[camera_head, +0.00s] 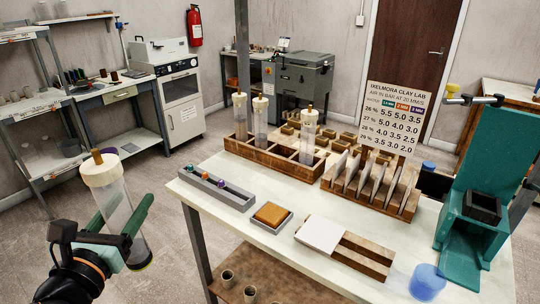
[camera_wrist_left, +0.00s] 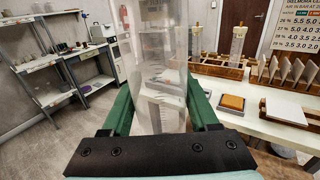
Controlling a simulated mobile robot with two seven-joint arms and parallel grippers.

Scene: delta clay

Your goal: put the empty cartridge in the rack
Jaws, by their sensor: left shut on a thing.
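My left gripper (camera_head: 126,212) is shut on a clear cartridge (camera_head: 118,208) with a cream cap and a brown stem on top. In the left wrist view the clear tube (camera_wrist_left: 160,95) stands between both fingers. It is held in the air left of the table, apart from the rack. The wooden rack (camera_head: 262,164) sits at the table's back left, with three capped cartridges standing in it and open compartments between them. My right gripper is not in view.
On the table (camera_head: 330,282) are a grey tray with small coloured pieces (camera_head: 218,190), an orange block in a dish (camera_head: 271,214), a slotted wooden holder with tiles (camera_head: 370,190), a white tile (camera_head: 320,234), a blue cup (camera_head: 427,282) and a teal press (camera_head: 490,190).

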